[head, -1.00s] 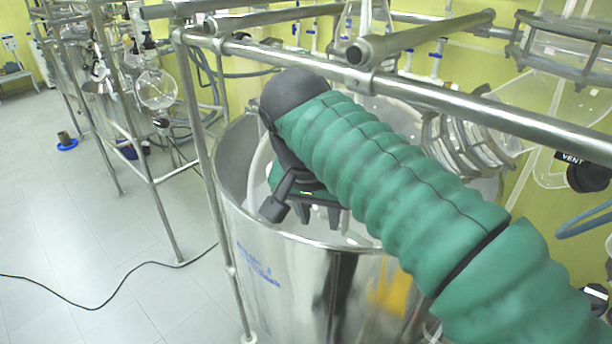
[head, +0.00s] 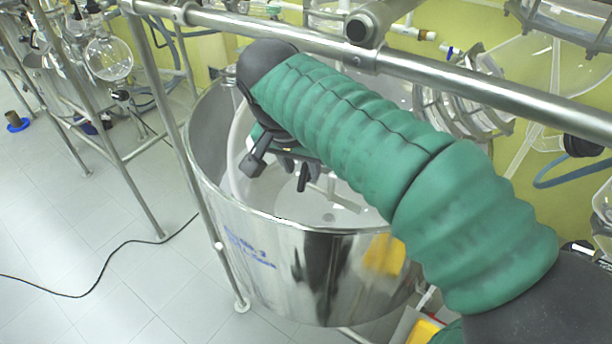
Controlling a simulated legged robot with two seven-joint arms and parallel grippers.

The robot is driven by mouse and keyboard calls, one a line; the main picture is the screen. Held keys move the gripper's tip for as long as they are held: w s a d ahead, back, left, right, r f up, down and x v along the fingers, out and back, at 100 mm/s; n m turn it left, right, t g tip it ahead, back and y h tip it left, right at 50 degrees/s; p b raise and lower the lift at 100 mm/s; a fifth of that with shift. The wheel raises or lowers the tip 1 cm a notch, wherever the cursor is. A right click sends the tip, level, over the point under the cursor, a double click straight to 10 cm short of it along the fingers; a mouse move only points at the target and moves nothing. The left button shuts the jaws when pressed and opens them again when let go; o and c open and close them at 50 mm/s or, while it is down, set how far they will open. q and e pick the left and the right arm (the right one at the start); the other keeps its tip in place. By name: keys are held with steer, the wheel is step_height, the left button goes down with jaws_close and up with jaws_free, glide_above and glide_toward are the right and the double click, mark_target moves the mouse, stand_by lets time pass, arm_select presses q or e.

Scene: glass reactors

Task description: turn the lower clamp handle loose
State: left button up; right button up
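My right arm comes in from the right, in a green ribbed sleeve, and bends down over an open steel vessel (head: 285,265). My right gripper (head: 300,176) hangs under its dark wrist, above the vessel's mouth and behind the near rim. Its dark fingertips show apart, partly covered by the sleeve, and I see nothing clearly held. I cannot make out the lower clamp handle; the arm hides much of the vessel's inside. My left gripper is not in view.
A steel rail (head: 440,85) crosses above the arm, with an upright post (head: 180,120) left of the vessel. Glassware (head: 460,108) stands behind the arm at right. A round flask (head: 108,58) hangs at left.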

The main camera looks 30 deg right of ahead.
mark_target(302, 175)
steer(key=w+f, duration=0.1)
steer(key=f, duration=0.1)
steer(key=w+d+f, duration=0.1)
steer(key=w+f, duration=0.1)
steer(key=w+d+f+p, duration=0.1)
steer(key=f, duration=0.2)
steer(key=shift+w+d+f, duration=0.1)
steer(key=shift+w+d, duration=0.1)
steer(key=shift+w, duration=0.1)
steer(key=shift+s+d+f, duration=0.1)
steer(key=shift+s, duration=0.65)
steer(key=shift+w, duration=0.35)
steer(key=c, duration=0.7)
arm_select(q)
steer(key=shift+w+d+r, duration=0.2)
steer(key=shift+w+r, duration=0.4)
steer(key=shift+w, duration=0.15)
arm_select(e)
steer(key=shift+s, duration=0.1)
jaws_close()
